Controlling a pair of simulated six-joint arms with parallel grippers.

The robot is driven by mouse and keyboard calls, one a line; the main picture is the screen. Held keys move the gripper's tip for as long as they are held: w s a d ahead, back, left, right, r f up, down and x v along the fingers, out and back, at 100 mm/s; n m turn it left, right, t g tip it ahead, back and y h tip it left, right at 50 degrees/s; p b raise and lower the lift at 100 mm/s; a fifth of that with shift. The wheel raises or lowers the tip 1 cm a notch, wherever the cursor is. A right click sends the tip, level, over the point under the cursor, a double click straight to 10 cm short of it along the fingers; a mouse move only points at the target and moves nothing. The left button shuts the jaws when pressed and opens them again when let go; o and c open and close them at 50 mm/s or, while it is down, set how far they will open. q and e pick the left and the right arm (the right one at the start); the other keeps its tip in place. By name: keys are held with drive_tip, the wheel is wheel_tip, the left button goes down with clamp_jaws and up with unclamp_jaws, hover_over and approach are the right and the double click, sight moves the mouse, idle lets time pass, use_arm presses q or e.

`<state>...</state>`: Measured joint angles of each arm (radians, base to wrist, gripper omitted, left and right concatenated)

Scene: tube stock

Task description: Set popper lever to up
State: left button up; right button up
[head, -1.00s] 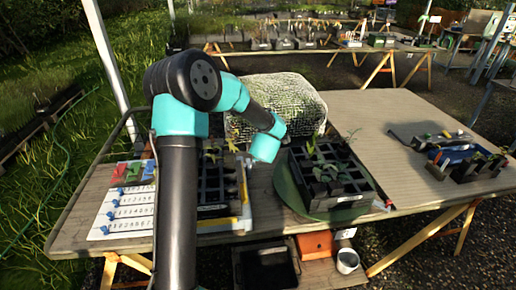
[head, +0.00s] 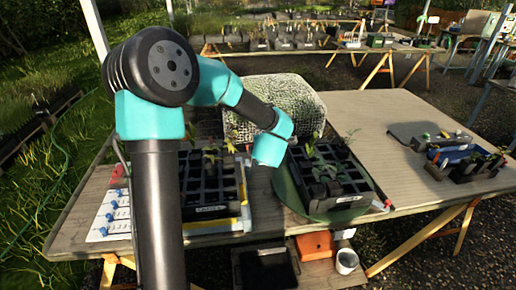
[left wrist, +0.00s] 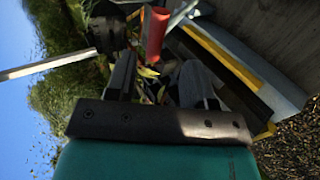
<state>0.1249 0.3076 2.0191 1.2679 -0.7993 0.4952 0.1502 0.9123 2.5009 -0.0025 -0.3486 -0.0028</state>
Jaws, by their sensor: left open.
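The popper seems to be the yellow-edged frame (head: 216,226) under the left black cell tray (head: 207,190) in the head view. In the left wrist view a red cylinder (left wrist: 156,35), which looks like its lever handle, stands beyond my fingers, close to a yellow rail (left wrist: 222,62). My left gripper (left wrist: 158,72) is open there, with nothing visibly held; its two dark fingers are spread below the red cylinder. In the head view my left wrist hangs between the two trays, and its fingers are hidden. How the lever is set is unclear. My right gripper is not in view.
A second cell tray (head: 340,187) with seedlings sits on a green round base (head: 290,196). A mesh-covered mound (head: 250,100) stands behind. A blue tool tray (head: 452,155) lies at the right.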

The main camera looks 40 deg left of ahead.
use_arm(q)
drive_tip(key=v, duration=0.7)
drive_tip(key=shift+s, duration=0.1)
drive_tip(key=d+f+m+h, duration=0.35)
drive_tip(key=f+m, duration=0.35)
drive_tip(key=f, duration=0.4)
drive_tip(key=d+f+m+h, duration=0.35)
drive_tip(key=f+m, duration=0.35)
drive_tip(key=f, duration=0.3)
drive_tip(key=s+d+f+m+g+h, duration=0.2)
drive_tip(key=s+d+f+m+g, duration=0.1)
drive_tip(key=s+d+f+m, duration=0.2)
drive_tip(key=s+d+f+m+g+h, duration=0.3)
drive_tip(key=s+d+f+m, duration=0.2)
drive_tip(key=s+f, duration=0.5)
drive_tip(key=shift+d+f+m+g, duration=0.25)
drive_tip(key=shift+f+m+g, duration=0.15)
drive_tip(key=shift+f+m, duration=0.5)
